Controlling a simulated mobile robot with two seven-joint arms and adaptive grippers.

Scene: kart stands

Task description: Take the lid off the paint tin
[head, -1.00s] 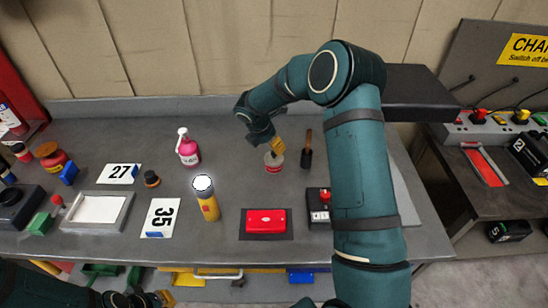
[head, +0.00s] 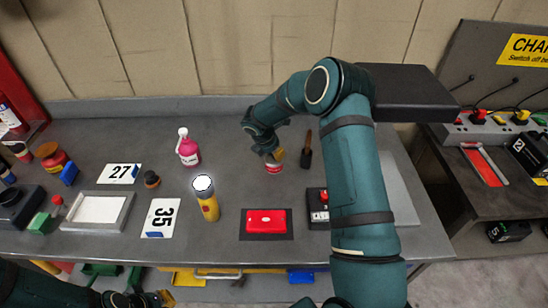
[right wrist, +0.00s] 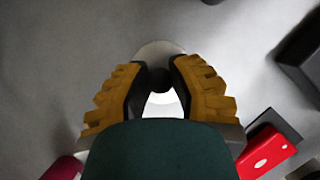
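The small red and white paint tin (head: 274,168) stands upright on the grey bench, its top partly hidden by my right gripper (head: 272,155). In the right wrist view its pale round lid (right wrist: 160,48) lies under the fingers, with a dark knob (right wrist: 158,78) in the middle. My right gripper (right wrist: 159,75) has its fingertips against both sides of this knob, with no clear gap. My left gripper (head: 152,299) is low at the bottom left, in front of the bench and away from the tin; its fingers are too cut off to judge.
A pink bottle (head: 188,150), a yellow torch (head: 207,205), a red box (head: 266,222) and a red and black device (head: 318,207) stand around. The bench behind the tin is clear.

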